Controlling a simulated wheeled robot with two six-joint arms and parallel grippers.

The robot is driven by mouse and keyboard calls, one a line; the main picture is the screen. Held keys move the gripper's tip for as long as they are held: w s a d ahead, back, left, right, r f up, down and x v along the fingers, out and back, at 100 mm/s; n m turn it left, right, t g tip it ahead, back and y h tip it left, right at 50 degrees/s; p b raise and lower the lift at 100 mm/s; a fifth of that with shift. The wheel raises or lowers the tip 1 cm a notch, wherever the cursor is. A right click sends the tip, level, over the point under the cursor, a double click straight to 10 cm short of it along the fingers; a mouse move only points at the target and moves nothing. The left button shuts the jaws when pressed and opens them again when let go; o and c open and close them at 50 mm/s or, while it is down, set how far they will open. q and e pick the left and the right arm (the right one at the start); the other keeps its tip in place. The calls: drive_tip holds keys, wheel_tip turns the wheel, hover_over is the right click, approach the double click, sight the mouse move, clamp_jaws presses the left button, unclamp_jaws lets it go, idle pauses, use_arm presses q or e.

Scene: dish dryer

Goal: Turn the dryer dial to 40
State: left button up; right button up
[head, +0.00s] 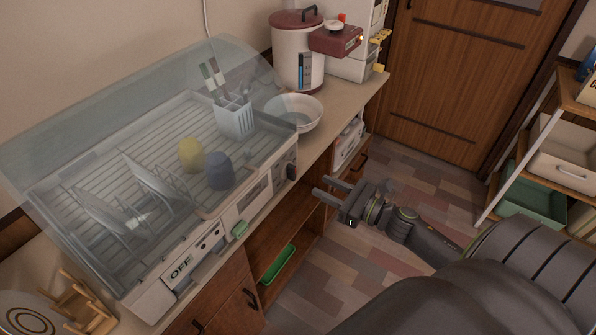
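The dish dryer (235,212) stands on the counter at the left, under a clear domed cover (60,150). Its front panel carries an "OFF" label (181,267) near the left end. A dark round part (291,170), which looks like the dial, sits at the panel's right end; its setting is too small to read. My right gripper (318,186) is in front of and to the right of that end, apart from the dryer. Its two fingers point left toward the panel, spread with nothing between them. My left gripper is not in view.
Inside the dryer are plates (105,212), a yellow cup (191,154), a blue-grey cup (220,170) and a utensil holder (235,118). A white bowl (294,112) and a red-lidded pot (298,55) stand behind. A shelf rack (520,150) is at right. Floor (400,285) is clear.

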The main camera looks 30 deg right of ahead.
sight(295, 173)
drive_tip(key=p+x, duration=0.3)
drive_tip(key=x, duration=0.5)
drive_tip(key=shift+r, duration=0.1)
drive_tip(key=shift+w+a, duration=0.2)
drive_tip(key=shift+w, duration=0.2)
clamp_jaws()
